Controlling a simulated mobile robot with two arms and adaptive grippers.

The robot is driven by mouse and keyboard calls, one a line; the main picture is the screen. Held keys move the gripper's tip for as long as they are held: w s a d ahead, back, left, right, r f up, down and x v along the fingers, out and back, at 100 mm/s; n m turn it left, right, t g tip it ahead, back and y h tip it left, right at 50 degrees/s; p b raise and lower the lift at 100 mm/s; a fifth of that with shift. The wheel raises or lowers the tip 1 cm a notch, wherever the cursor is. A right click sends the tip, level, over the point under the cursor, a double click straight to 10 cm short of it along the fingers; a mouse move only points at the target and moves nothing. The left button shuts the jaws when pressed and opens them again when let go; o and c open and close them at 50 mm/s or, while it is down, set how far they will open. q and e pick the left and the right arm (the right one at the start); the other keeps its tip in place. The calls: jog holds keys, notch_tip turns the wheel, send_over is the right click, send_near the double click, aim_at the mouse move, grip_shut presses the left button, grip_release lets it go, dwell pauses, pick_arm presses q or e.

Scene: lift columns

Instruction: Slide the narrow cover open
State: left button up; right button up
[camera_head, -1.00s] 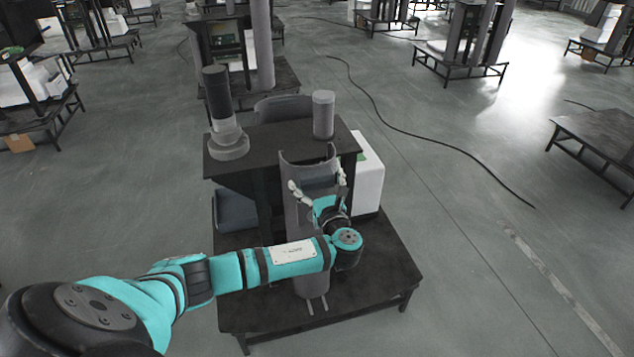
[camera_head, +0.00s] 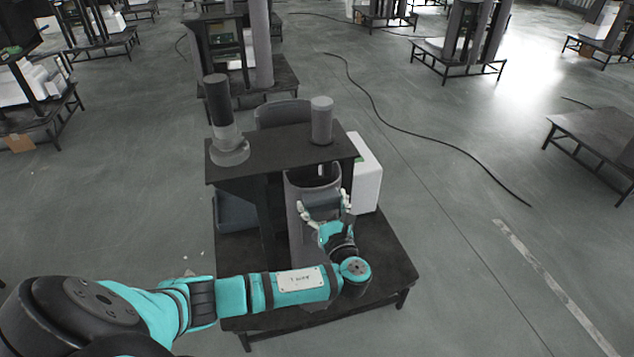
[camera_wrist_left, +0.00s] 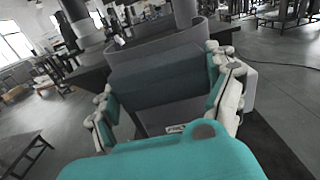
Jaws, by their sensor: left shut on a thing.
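The narrow cover (camera_head: 322,201) is a dark grey panel on the front of a grey, upright, curved column (camera_head: 296,225) in the head view. In the left wrist view the cover (camera_wrist_left: 160,78) fills the space between the fingers. My left gripper (camera_head: 326,207) is shut on the cover, with one finger at each side edge. The wrist view shows its pale and teal fingers (camera_wrist_left: 168,103) on both sides. The curved rim of the column (camera_wrist_left: 165,40) stands behind the cover. The cover's lower part is hidden by my gripper. My right gripper is not in view.
The column stands on a low dark platform (camera_head: 385,270). Behind it, a dark raised table (camera_head: 270,143) bears a dark and pale cylinder (camera_head: 222,115) and a short grey cylinder (camera_head: 321,120). A white box (camera_head: 367,175) stands to the right. A cable lies on open floor.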

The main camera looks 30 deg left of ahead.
pick_arm(q)
jog(key=shift+s+d, duration=0.4)
jog(key=shift+d, duration=0.1)
jog(key=shift+a, duration=0.1)
jog(key=o, duration=1.5)
jog(key=v, duration=1.2)
